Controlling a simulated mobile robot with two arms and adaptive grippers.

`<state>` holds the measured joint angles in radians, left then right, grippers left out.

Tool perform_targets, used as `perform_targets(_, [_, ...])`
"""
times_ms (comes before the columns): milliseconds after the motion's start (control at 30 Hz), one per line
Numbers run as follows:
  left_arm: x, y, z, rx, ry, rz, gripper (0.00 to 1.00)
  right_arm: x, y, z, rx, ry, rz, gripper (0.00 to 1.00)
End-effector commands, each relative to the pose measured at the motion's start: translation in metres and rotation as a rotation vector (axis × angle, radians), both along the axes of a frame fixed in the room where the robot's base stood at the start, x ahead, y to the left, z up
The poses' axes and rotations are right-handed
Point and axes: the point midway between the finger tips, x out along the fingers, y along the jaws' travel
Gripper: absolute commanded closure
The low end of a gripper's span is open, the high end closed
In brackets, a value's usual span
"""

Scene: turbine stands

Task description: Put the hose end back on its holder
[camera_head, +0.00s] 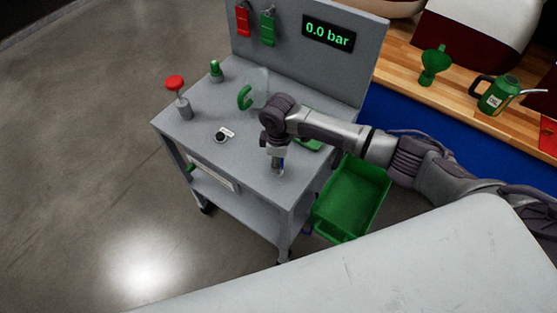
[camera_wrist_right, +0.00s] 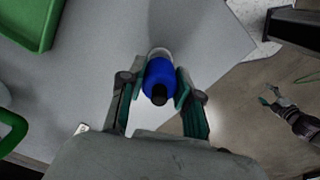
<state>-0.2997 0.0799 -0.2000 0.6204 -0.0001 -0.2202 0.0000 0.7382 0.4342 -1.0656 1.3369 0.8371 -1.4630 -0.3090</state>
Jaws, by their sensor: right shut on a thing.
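My right gripper (camera_head: 277,168) is over the front right of the grey cart top, pointing down. In the right wrist view its two fingers (camera_wrist_right: 160,88) are shut on a blue cylindrical piece (camera_wrist_right: 160,74) with a black end and a pale far end, which I take to be the hose end. In the head view the piece is mostly hidden by the gripper. A green curved hook (camera_head: 244,97) stands on the cart top; I cannot tell whether it is the hose holder. My left gripper (camera_wrist_right: 272,97) shows small at the right of the wrist view, its fingers apart.
The cart (camera_head: 200,105) carries a red-topped post (camera_head: 175,83), a green-capped piece (camera_head: 216,72) and a small round part with a label (camera_head: 221,136). Its back panel has red (camera_head: 243,20) and green (camera_head: 267,28) tags and a display (camera_head: 329,33). A green bin (camera_head: 350,198) is at its right.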

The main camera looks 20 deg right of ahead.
Motion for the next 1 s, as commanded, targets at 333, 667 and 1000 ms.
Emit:
perform_targets(333, [-0.0009, 0.0002, 0.0017, 0.0, 0.001, 0.0, 0.29, -0.0055, 0.0005, -0.0115, -0.002, 0.013, 0.003, 1.0])
perform_targets(667, [-0.0012, 0.0002, 0.0018, 0.0, 0.002, 0.0, 0.29, -0.0043, 0.0006, -0.0098, -0.001, 0.01, 0.002, 0.38])
perform_targets(1000, [0.0, 0.0003, 0.0025, 0.0, 0.0, 0.0, 0.29, -0.0025, 0.0001, -0.0071, -0.002, 0.005, 0.001, 0.29])
